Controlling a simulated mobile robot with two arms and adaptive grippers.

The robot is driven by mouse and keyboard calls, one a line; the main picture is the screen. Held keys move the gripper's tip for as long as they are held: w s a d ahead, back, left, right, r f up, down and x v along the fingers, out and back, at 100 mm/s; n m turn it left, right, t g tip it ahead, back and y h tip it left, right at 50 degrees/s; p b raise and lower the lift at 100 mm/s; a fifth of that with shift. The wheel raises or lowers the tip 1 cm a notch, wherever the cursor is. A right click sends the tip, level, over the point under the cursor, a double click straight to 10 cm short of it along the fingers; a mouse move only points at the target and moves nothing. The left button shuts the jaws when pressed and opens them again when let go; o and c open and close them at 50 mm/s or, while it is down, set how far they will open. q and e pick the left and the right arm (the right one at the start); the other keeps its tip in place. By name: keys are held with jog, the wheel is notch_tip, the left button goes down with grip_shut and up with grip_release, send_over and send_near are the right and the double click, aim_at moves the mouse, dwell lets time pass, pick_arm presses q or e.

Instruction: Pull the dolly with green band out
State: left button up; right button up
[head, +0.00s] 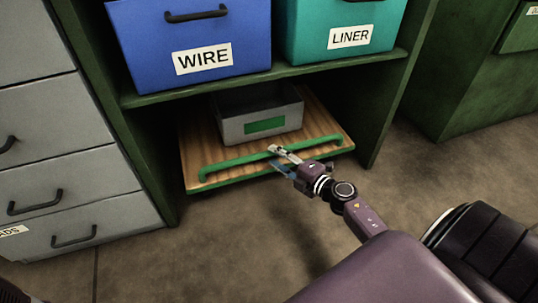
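The dolly (196,158) is a low wooden board with a green band along its front edge and a long green bar handle (235,159). It sits on the floor in the bottom bay of the green shelf, its front edge at about the shelf opening. A grey metal bin (289,118) with a green label stands on it. My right gripper (279,157) is at the right half of the handle, with one finger above the bar and one in front of or below it. Whether the fingers press on the bar cannot be made out. My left gripper is not in view.
A blue WIRE bin (190,45) and a teal LINER bin (340,25) stand on the green shelf (240,84) above the dolly. Grey drawers (75,200) stand close at left, a green cabinet (470,70) at right. The floor (230,235) in front is clear.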

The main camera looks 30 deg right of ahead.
aim_at(273, 155)
jog(key=shift+b+x, duration=0.4)
jog(key=shift+x, duration=1.3)
grip_shut()
